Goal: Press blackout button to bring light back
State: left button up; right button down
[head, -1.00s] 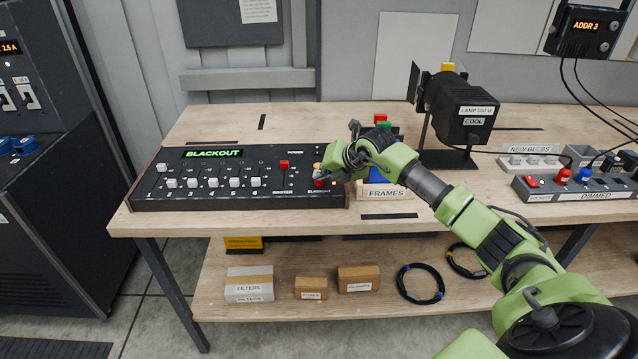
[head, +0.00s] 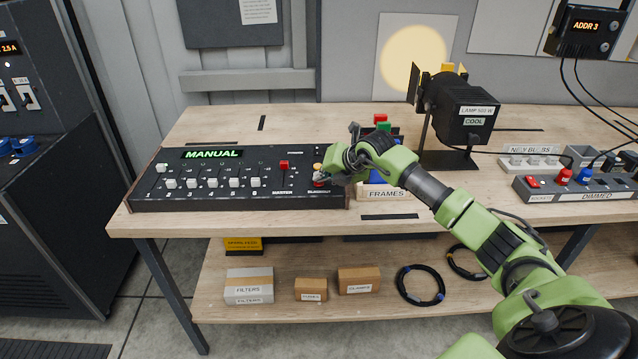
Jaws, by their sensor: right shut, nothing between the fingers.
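The black lighting console (head: 215,200) lies on the left part of the bench. Its green display (head: 212,154) reads MANUAL. The blackout button (head: 320,182) is at the console's lower right corner, red and partly hidden by my gripper. My right gripper (head: 323,176) is shut and empty, its fingertips at the button; whether they touch it I cannot tell. The lamp (head: 460,105), labelled LAMP 500 W and COOL, stands behind on the bench. A round warm light spot (head: 413,58) shows on the pale wall panel behind it. My left gripper is not in view.
A FRAMES box (head: 384,194) with coloured frames sits just right of the console, close under my right arm. A DIMMED socket strip (head: 580,188) is at the right. Small boxes (head: 249,288) and cable coils (head: 421,285) lie on the lower shelf.

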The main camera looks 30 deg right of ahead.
aim_at(321, 184)
jog(key=shift+r, duration=0.1)
jog(key=shift+r+p, duration=0.45)
jog(key=shift+r, duration=0.2)
jog(key=shift+r+p, duration=1.5)
jog(key=shift+r, duration=1.1)
jog(key=shift+f, duration=0.1)
